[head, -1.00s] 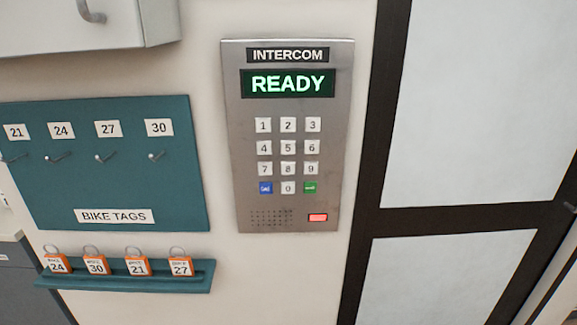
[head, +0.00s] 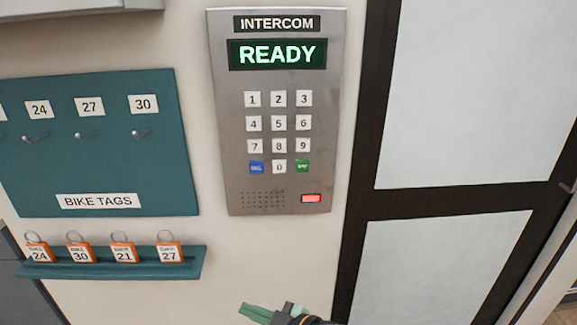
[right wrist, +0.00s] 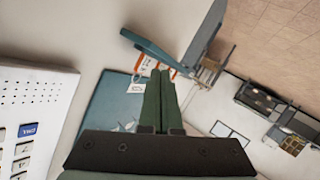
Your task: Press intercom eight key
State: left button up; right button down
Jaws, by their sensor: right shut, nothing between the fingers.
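The intercom panel (head: 278,190) is a grey metal plate on the wall, with a green READY display (head: 277,54) above a keypad. The eight key (head: 278,146) is a white button in the third row, middle column. My right gripper (head: 258,312) shows at the bottom edge of the head view, below the panel and apart from it. Its green fingers (right wrist: 160,100) are shut together and empty in the right wrist view, where part of the panel (right wrist: 40,88) shows at the left. My left gripper is not in view.
A teal bike tags board (head: 90,165) with hooks hangs left of the panel. Below it a teal shelf (head: 110,267) holds several orange tags. A dark-framed door with pale panes (head: 450,110) stands to the right. The wall between board and panel is clear.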

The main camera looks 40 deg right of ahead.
jog(key=w+d+r+n+t+y+b, duration=0.1)
jog(key=w+d+r+n+b, duration=0.2)
jog(key=r, duration=0.5)
jog(key=w+d+r+n+y+b, duration=0.1)
jog(key=w+d+r+n+b, duration=0.1)
jog(key=r+n, duration=0.45)
pick_arm(q)
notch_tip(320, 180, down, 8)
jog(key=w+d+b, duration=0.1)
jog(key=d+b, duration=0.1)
jog(key=b, duration=0.3)
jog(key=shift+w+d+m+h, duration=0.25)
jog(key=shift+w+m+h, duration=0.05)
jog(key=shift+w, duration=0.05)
pick_arm(e)
jog(key=s+d+r+n+t+h, duration=0.1)
jog(key=s+d+r+t+h, duration=0.2)
jog(key=s+d+r, duration=0.5)
jog(key=d+r, duration=0.3)
jog(key=r, duration=0.2)
jog(key=shift+d+r+n, duration=0.15)
jog(key=shift+d+n, duration=0.2)
